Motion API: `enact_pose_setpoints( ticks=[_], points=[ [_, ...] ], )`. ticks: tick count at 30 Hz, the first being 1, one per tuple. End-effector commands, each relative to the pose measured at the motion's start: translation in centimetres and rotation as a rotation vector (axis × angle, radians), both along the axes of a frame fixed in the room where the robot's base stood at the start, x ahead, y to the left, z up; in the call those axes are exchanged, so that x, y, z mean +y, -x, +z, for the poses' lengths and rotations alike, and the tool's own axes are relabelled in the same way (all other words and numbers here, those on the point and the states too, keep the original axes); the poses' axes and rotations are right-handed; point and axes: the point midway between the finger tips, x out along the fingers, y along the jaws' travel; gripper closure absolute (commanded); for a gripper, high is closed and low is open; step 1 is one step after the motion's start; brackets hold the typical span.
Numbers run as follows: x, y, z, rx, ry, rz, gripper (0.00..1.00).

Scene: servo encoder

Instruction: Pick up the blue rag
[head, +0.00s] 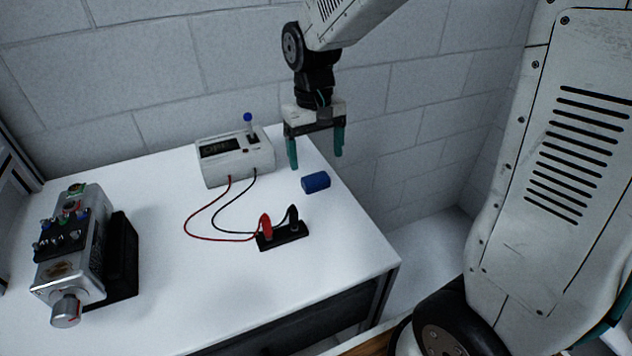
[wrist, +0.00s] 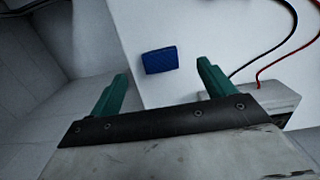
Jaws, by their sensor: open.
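The blue rag (head: 316,182) is a small folded or rolled bundle on the white table, near its right edge. In the wrist view the rag (wrist: 160,60) lies ahead of the fingertips, between their lines. My gripper (head: 315,160) is open and empty, with two green fingers pointing down. It hangs above the table's right edge, above and behind the rag and apart from it. The wrist view shows both fingers of my gripper (wrist: 163,80) spread with nothing between them.
A white meter box (head: 235,160) with a blue-topped knob stands left of the rag. Its red and black wires run to a black terminal block (head: 283,236) in front. A grey servo device (head: 75,250) sits at the left. The white table (head: 190,290) has clear room around the rag.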

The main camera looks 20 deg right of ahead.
Motion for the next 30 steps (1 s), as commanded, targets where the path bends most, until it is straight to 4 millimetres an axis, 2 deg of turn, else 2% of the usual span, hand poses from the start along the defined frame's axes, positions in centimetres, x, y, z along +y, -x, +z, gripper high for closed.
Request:
enact_pose_setpoints(
  ticks=[2,4,14,21,30],
  points=[
    [0.2,-2.0,0.2,-0.044,-0.003,-0.010,0.18],
    [0.3,-2.8,0.4,-0.077,-0.006,-0.017,0.18],
    [0.0,-2.3,-3.3,-0.079,-0.006,-0.022,0.18],
    [-0.2,-2.0,-6.6,-0.079,-0.006,-0.021,0.18],
    [-0.2,-2.0,-7.1,-0.081,-0.006,-0.021,0.18]
  ],
)
